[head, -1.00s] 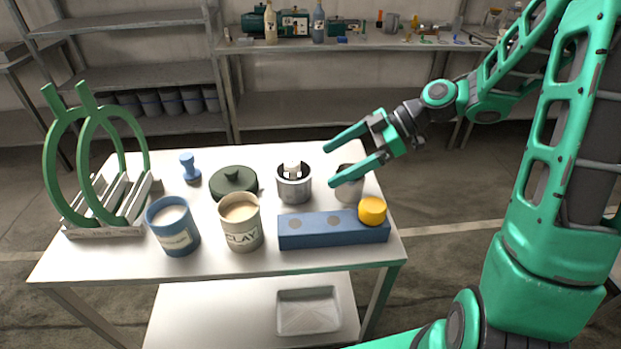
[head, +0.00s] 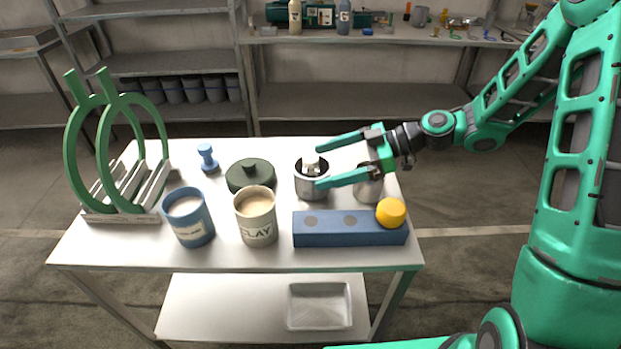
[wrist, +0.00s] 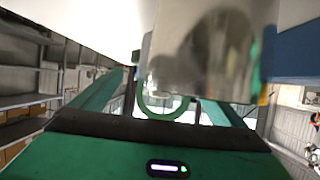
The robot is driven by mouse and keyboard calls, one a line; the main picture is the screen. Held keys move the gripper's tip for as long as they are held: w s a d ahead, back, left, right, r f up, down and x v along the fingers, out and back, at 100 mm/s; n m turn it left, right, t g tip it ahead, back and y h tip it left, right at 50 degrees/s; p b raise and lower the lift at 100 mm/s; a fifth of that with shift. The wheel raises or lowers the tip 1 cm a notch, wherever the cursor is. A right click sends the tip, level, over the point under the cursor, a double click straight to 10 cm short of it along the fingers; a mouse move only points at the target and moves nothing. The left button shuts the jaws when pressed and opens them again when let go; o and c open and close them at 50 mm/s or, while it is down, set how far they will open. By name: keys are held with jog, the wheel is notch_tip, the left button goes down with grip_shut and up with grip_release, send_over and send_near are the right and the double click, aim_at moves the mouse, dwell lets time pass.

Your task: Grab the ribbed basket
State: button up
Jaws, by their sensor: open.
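No thing is plainly a ribbed basket. A silver metal pot (head: 312,186) with a pale insert (head: 312,164) in its open top stands on the table. A second silver cylinder (head: 369,187) stands to its right, partly hidden by my gripper. My gripper (head: 320,165) is open and empty, its fingers pointing left, with their tips around the first pot's upper part in the picture; contact cannot be told. In the wrist view a shiny metal cylinder (wrist: 200,55) looms close before the gripper; which of the two it is, I cannot tell.
A clay-labelled cup (head: 257,222), a blue cup (head: 188,222), a dark green lid (head: 249,180), a blue stamp (head: 207,158) and a rack with green rings (head: 108,215) stand left. A pale tray (head: 319,322) sits on the lower shelf.

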aim_at(312, 168)
jog(key=x, duration=0.4)
jog(key=shift+s+a+r, duration=0.1)
jog(key=shift+s+a, duration=0.05)
jog(key=shift+s, duration=0.1)
jog(key=c, duration=1.1)
jog(key=shift+r, duration=0.15)
